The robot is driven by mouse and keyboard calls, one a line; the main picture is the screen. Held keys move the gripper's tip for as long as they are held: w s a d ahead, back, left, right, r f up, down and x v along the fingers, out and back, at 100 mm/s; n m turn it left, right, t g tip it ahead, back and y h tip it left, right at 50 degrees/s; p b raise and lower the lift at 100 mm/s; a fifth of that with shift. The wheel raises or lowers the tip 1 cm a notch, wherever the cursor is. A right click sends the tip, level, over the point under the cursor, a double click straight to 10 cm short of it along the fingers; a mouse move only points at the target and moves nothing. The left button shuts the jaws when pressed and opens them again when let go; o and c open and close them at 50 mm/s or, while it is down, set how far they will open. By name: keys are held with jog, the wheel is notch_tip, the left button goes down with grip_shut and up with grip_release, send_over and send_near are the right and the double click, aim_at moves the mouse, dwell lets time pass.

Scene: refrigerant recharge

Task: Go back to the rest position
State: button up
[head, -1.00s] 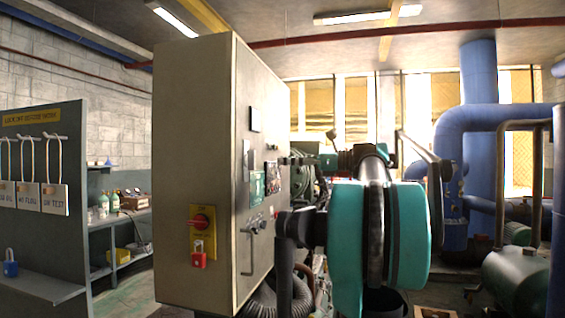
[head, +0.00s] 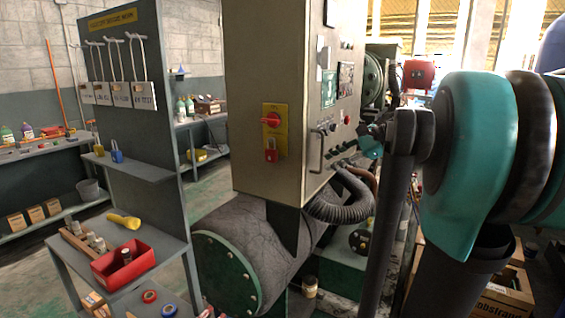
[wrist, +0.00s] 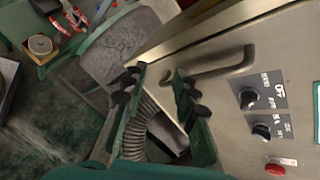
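My gripper (wrist: 158,85) shows in the wrist view with its two green fingers apart and nothing between them. It hovers in front of the beige electrical cabinet, near the cabinet's bar handle (wrist: 210,72). In the head view, my teal and black arm fills the right side and hides part of the machinery; the fingers are too small or hidden to make out there. The cabinet (head: 255,110) carries a yellow plate with a red rotary switch (head: 271,119), and a red padlock (head: 271,152) hangs just below it.
A grey lockout board (head: 115,60) with hanging tags stands left, with blue and yellow padlocks on its shelf (head: 130,168). A red bin (head: 124,263) and yellow flashlight (head: 124,221) rest on a lower table. A large tank (head: 240,255) lies under the cabinet. Green floor shows between.

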jog(key=s+a+f+n+g+h, duration=0.1)
jog(key=s+f+n+h, duration=0.3)
jog(key=f, duration=0.7)
jog(key=s+f+n+g+h, duration=0.1)
jog(key=s+f+n, duration=0.3)
jog(key=s+f, duration=0.5)
jog(key=s+d+f+n+h, duration=0.2)
jog(key=s+f+n, duration=0.1)
jog(key=f, duration=0.4)
jog(key=s+d+f+n+h, duration=0.2)
jog(key=s+f+n+h, duration=0.1)
jog(key=f, duration=0.4)
jog(key=shift+s+d+n+t, duration=0.15)
jog(key=shift+s+n+t, duration=0.25)
jog(key=shift+s+n, duration=0.45)
jog(key=shift+s, duration=0.1)
